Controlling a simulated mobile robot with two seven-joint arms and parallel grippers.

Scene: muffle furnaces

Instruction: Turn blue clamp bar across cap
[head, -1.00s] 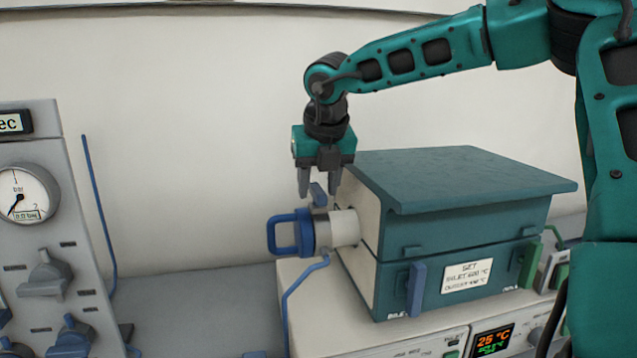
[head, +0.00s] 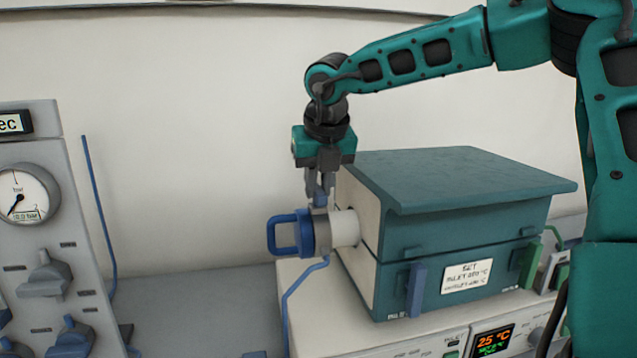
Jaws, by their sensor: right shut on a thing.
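The blue cap (head: 306,232) with its looped blue handle (head: 281,236) sits on the white tube end (head: 345,228) at the left side of the teal furnace (head: 400,250). The small blue clamp bar (head: 320,199) stands up at the top of the grey collar (head: 321,230) beside the cap. My right gripper (head: 320,190) points down from above and is shut on the clamp bar's upper part. The fingers hide part of the bar. My left gripper is not in view.
A grey panel with a gauge (head: 22,196) and knobs stands at the left. A blue tube (head: 292,300) runs down from below the cap. The furnace stands on a white control unit (head: 430,340) with a lit display. The wall behind is clear.

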